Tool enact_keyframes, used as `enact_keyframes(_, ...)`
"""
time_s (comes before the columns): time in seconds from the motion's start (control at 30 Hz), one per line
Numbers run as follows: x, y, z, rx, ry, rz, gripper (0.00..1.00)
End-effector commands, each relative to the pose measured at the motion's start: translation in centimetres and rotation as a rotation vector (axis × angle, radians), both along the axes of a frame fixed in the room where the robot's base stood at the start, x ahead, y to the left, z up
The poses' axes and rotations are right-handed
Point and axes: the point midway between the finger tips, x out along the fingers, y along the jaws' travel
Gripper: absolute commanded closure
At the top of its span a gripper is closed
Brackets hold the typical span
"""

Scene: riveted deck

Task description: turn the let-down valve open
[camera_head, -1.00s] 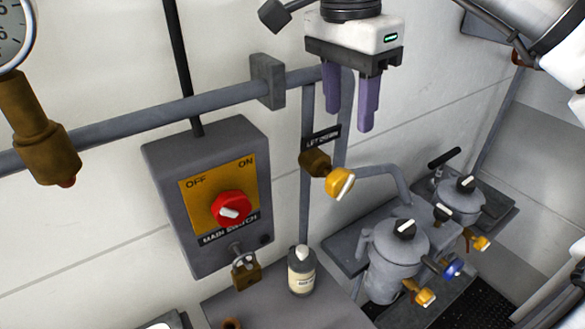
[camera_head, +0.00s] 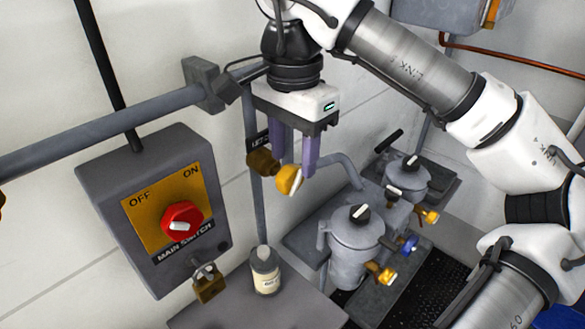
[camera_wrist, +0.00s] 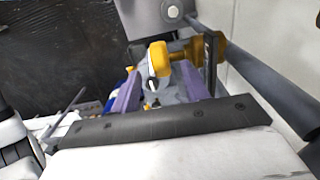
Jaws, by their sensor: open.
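The let-down valve has a yellow knob (camera_head: 289,179) with a white pointer bar, on a brass body (camera_head: 262,163) fixed to the vertical pipe. Its dark label (camera_head: 257,145) is partly hidden behind my gripper. My gripper (camera_head: 296,168) points down with its purple fingers apart, the fingertips at about the height of the knob in the head view. In the wrist view the yellow knob (camera_wrist: 158,60) shows between and beyond the fingers of my gripper (camera_wrist: 165,88). I cannot tell whether a finger touches it.
Left of the valve is the main switch box (camera_head: 165,215) with a red knob and a padlock (camera_head: 208,283). A bottle (camera_head: 265,270) stands on the ledge below. Grey canisters (camera_head: 357,245) with small yellow and blue knobs stand at lower right. A horizontal pipe (camera_head: 110,125) runs along the wall.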

Motion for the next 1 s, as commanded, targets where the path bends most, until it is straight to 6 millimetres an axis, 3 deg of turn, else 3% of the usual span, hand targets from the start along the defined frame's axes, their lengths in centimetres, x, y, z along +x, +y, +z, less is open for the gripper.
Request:
enact_keyframes(0.3, 0.0, 0.0, -3.6, -0.001, 0.001, -0.001, 0.55)
enact_keyframes(0.67, 0.0, 0.0, -4.2, 0.0, 0.0, 0.0, 0.55)
enact_keyframes(1.0, 0.0, 0.0, -4.1, -0.001, -0.001, 0.0, 0.99)
